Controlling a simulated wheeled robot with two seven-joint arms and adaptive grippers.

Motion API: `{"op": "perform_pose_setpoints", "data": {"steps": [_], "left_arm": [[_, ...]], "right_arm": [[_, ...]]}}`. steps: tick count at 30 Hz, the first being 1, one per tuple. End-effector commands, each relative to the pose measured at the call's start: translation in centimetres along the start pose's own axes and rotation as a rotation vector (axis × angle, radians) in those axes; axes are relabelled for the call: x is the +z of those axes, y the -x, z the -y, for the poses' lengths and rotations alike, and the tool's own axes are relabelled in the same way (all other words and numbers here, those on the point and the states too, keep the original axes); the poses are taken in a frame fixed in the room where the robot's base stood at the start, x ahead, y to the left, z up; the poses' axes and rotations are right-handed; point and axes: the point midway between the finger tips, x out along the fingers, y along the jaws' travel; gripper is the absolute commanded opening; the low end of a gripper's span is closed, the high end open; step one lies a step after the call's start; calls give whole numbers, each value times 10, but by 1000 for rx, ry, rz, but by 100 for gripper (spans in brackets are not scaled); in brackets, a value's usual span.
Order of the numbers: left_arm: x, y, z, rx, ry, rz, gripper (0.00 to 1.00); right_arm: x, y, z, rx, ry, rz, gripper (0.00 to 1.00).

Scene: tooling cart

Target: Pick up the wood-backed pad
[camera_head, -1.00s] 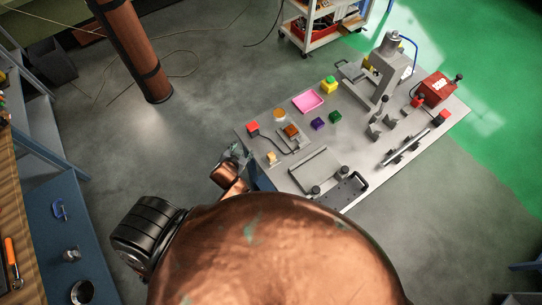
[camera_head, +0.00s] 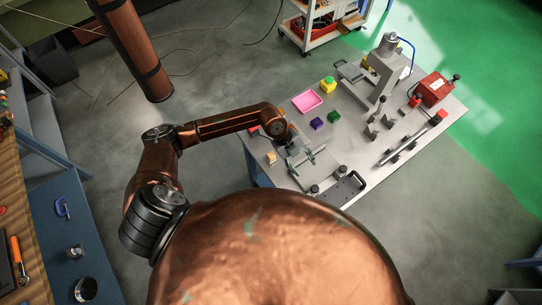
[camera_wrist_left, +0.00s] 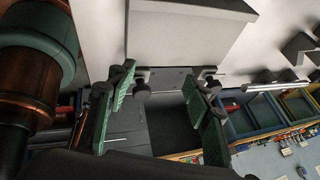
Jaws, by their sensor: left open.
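My left gripper (camera_head: 307,160) reaches over the near left part of the grey table. Its two green fingers are spread and empty; they also show in the left wrist view (camera_wrist_left: 160,78). I cannot pick out the wood-backed pad for certain. A small tan block (camera_head: 271,158) sits near the table's left edge, left of the gripper. The brown block seen earlier on a small plate is hidden behind my arm. In the wrist view a grey slab (camera_wrist_left: 190,25) and dark knobs (camera_wrist_left: 141,90) lie beyond the fingers. My right gripper is not in view.
The grey table (camera_head: 345,160) holds a pink tray (camera_head: 306,101), purple block (camera_head: 317,123), green block (camera_head: 334,117), yellow block (camera_head: 327,85), a press (camera_head: 383,68) and a red box (camera_head: 433,90). A black handle (camera_head: 347,188) stands at the near edge.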

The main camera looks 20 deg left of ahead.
Motion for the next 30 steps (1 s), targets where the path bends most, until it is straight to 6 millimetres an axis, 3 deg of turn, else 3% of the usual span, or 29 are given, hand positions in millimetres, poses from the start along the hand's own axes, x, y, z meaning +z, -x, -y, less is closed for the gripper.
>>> {"op": "perform_pose_setpoints", "data": {"steps": [1,3,6,9,30], "left_arm": [[31,10,-14,80,15,98,46],[67,23,-34,175,48,220,46],[102,42,-53,260,92,346,46],[120,51,-62,298,117,410,46],[155,-10,-89,308,124,424,46]], "right_arm": [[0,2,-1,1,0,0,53],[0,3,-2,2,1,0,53],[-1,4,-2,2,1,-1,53],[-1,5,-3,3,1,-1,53],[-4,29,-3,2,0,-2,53]]}}
